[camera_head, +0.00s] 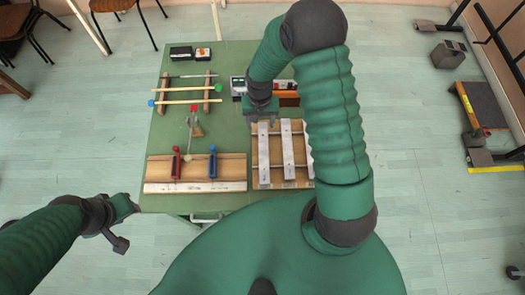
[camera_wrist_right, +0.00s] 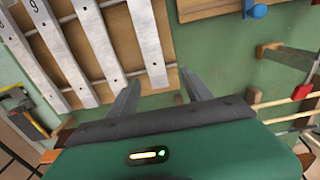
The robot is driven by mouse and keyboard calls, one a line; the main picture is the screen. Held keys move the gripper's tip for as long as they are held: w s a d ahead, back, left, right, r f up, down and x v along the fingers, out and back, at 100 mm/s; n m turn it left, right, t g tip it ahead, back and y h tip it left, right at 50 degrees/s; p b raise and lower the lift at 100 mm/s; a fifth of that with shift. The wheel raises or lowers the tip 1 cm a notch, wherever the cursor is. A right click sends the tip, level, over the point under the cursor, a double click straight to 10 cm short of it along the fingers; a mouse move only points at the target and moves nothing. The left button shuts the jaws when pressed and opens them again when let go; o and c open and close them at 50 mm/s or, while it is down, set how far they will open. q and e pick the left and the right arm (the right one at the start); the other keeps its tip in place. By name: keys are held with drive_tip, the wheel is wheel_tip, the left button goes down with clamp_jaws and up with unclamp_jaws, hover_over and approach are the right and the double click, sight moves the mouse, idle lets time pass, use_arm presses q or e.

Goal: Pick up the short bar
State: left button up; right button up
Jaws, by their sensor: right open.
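A wooden frame (camera_head: 256,183) with several pale metal bars stands at the table's near right. Its left bar (camera_head: 264,150) and middle bar (camera_head: 287,150) show clearly, while my right arm partly hides the right side. In the wrist view the bars lie side by side, including a bar (camera_wrist_right: 148,40) at the right end and another bar (camera_wrist_right: 97,40) beside it.
A wooden board (camera_head: 160,170) with a red clamp (camera_head: 176,162) and blue clamp (camera_head: 212,162) lies left of the frame. Mallets (camera_head: 185,101) rest on wooden supports behind it. Dark boxes (camera_head: 181,53) stand at the back. Bare green table (camera_head: 228,125) lies between.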

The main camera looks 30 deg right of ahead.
sight(263, 133)
drive_tip(key=shift+f, duration=0.55)
drive_tip(key=f, duration=0.3)
drive_tip(key=f+p, duration=0.1)
drive_tip(key=shift+s+d+f, duration=0.3)
drive_tip(key=shift+s+f, duration=0.1)
drive_tip(key=shift+w+f, duration=0.15)
drive_tip(key=shift+f, duration=0.1)
drive_tip(key=shift+r, duration=0.1)
clamp_jaws()
